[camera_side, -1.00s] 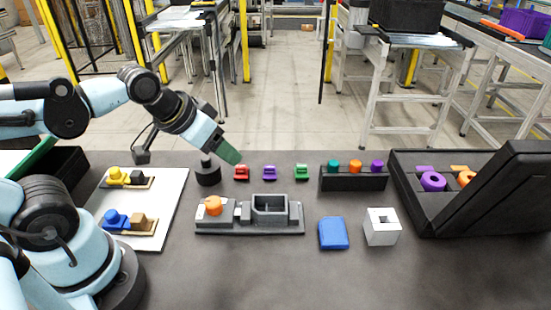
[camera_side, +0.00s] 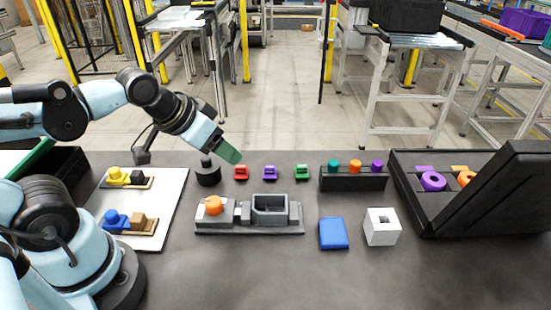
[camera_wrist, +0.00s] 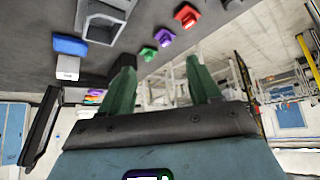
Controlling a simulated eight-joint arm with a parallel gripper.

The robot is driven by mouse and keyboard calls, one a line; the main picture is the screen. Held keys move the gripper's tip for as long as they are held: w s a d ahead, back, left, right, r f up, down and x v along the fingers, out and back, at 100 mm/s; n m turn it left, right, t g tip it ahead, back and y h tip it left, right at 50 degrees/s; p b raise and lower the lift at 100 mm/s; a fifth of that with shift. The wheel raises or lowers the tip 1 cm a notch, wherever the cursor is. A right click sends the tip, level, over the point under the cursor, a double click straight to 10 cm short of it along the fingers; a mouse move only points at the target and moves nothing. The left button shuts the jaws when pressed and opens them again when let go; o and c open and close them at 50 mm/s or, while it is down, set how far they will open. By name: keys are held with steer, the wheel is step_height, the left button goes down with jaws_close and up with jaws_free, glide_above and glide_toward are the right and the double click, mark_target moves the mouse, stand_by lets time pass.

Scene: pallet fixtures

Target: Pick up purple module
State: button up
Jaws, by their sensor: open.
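The purple module (camera_side: 269,173) is a small block standing on the dark table between the red module (camera_side: 241,173) and the green module (camera_side: 301,173). In the wrist view the purple module (camera_wrist: 164,37) lies beyond my fingertips, with the red module (camera_wrist: 187,15) to its upper right and the green module (camera_wrist: 148,53) to its lower left. My gripper (camera_side: 231,154) is tilted down above and left of the purple module, close to the red one. Its two green fingers stand apart in the wrist view (camera_wrist: 160,75), with nothing between them.
A black cylinder (camera_side: 208,176) stands just below and left of my gripper. A grey fixture (camera_side: 250,229) with an orange part (camera_side: 213,206) lies nearer. A black rack (camera_side: 352,182) with coloured knobs is to the right. A blue block (camera_side: 333,233) and white block (camera_side: 382,228) stand front right.

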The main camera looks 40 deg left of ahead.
steer(key=shift+c, duration=0.2)
stand_by(0.3)
steer(key=shift+c, duration=1.3)
steer(key=m+g+h, duration=0.3)
steer(key=m+g, duration=0.1)
steer(key=m, duration=0.5)
glide_toward(270, 166)
steer(key=x, duration=0.3)
steer(key=shift+s+d+f, duration=0.15)
steer(key=shift+s+d, duration=0.1)
steer(key=shift+a+x, duration=0.2)
steer(key=shift+x, duration=2.4)
